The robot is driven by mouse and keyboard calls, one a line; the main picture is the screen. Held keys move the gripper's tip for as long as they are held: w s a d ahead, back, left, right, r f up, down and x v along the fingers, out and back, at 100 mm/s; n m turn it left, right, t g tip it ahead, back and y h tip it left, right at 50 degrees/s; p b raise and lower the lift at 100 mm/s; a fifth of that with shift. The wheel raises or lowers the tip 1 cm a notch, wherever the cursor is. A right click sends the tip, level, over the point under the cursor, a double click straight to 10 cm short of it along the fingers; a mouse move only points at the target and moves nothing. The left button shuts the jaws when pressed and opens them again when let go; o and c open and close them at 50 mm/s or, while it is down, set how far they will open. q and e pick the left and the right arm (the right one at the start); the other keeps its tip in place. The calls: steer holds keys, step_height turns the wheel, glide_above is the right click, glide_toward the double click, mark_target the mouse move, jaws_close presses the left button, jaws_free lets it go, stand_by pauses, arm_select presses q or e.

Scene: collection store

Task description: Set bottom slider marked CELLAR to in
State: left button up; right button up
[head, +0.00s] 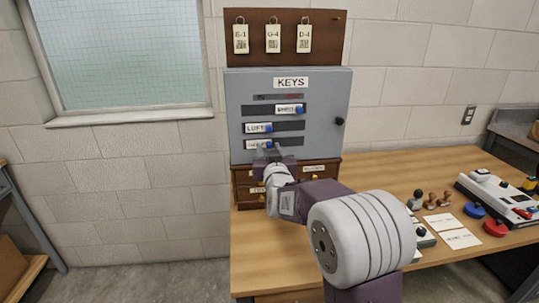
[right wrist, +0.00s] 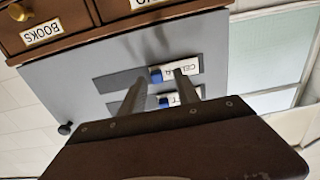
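The grey key cabinet (head: 238,100), headed KEYS, has three dark slots with white-labelled sliders and blue knobs. The bottom slider (head: 257,145) is at the left part of its slot and partly hidden by my right gripper (head: 267,151). In the right wrist view, which is turned over, its label (right wrist: 191,68) reads CELLAR in part. Its blue knob (right wrist: 156,75) shows between the two spread fingers of my right gripper (right wrist: 160,80). The fingers look open and apart from the knob; contact with the panel is unclear. My left gripper is not in view.
The LOFT slider (head: 257,128) sits left just above; another slider (head: 289,109) sits right in the upper slot. Small drawers (head: 246,190) stand below the cabinet. Tags hang on the board (head: 325,40) above. Stamps (head: 431,201) and a white device (head: 498,196) are on the wooden table (head: 380,165).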

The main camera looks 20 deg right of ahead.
steer(key=v, duration=0.8)
steer(key=shift+s+a, duration=0.1)
steer(key=shift+a, duration=0.05)
